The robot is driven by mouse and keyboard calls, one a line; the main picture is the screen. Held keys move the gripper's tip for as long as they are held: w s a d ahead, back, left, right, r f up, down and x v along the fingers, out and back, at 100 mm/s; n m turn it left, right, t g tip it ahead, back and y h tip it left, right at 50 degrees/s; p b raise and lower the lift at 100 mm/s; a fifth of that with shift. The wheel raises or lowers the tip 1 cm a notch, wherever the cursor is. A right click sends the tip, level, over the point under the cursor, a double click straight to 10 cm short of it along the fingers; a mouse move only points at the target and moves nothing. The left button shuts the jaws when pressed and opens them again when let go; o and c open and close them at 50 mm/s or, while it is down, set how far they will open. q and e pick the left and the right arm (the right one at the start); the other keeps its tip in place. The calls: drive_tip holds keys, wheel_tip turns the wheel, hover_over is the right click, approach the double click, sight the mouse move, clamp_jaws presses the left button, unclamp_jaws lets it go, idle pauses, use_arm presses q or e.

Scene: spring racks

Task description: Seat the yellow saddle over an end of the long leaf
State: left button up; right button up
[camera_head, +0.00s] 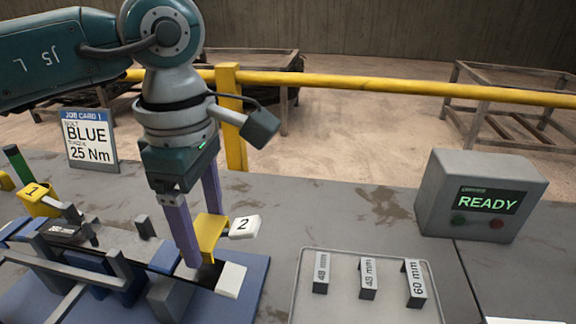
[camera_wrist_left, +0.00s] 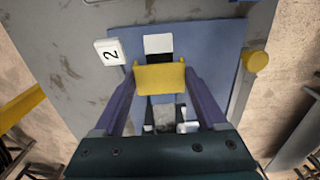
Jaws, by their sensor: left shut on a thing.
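My left gripper (camera_head: 203,236) is shut on the yellow saddle (camera_head: 210,232), with a purple finger on each side. In the left wrist view the saddle (camera_wrist_left: 160,78) lies crosswise between the fingers, in line with the dark strip of the long leaf (camera_wrist_left: 158,58). The leaf's dark end (camera_head: 208,272) shows just below the saddle in the head view, beside a white block (camera_head: 231,280). The saddle appears to be above the leaf; whether they touch I cannot tell. My right gripper is not in view.
A white tag 2 (camera_head: 244,227) stands right beside the saddle. A second yellow piece with tag 1 (camera_head: 40,199) is at the left. Grey posts and bars crowd the blue fixture (camera_head: 254,268). A tray (camera_head: 335,300) with marked blocks and a READY box (camera_head: 478,196) lie right.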

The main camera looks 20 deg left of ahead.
sight(216, 274)
use_arm(q)
drive_tip(key=shift+f+b, duration=2.55)
drive_tip(key=shift+b, duration=0.35)
drive_tip(key=shift+f+b, duration=0.9)
drive_tip(key=shift+f, duration=0.05)
drive_tip(key=o, duration=1.4)
drive_tip(key=shift+r, duration=0.15)
